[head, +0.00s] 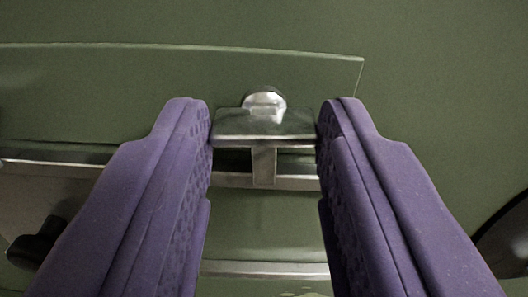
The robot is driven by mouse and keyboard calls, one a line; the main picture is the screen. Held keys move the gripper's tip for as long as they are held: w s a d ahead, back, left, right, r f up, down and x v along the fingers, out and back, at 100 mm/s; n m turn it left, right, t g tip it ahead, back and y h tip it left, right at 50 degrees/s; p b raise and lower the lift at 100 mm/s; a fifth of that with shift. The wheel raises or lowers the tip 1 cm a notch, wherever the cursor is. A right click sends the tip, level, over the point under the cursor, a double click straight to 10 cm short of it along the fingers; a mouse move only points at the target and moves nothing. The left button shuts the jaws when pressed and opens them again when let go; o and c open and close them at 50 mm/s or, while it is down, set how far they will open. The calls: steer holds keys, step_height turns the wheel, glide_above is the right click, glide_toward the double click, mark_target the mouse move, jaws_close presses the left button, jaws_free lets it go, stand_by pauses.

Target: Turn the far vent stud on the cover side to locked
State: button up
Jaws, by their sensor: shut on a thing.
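My gripper (264,122) has two purple fingers, one on each side of a grey metal block with a stem below it, which looks like a key or driver tool (264,126). The fingers are shut on this block. Just beyond its upper edge is a round, shiny metal stud (264,102) on a green panel (130,90). The tool overlaps the lower part of the stud in the picture; I cannot tell whether they touch. The stud's slot direction and lock marks are not clear.
The green panel's top edge runs across the upper picture and ends at a corner on the right. A metal rail (60,165) lies below it. A black knob (36,242) is at the lower left. A dark round edge (508,240) shows at the right.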

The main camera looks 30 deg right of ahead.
steer(key=shift+f+m, duration=0.15)
steer(key=shift+m, duration=0.35)
steer(key=o, duration=1)
steer(key=shift+o, duration=0.2)
steer(key=b+v, duration=0.2)
steer(key=v, duration=0.5)
steer(key=shift+s+a, duration=0.2)
steer(key=shift+s, duration=0.15)
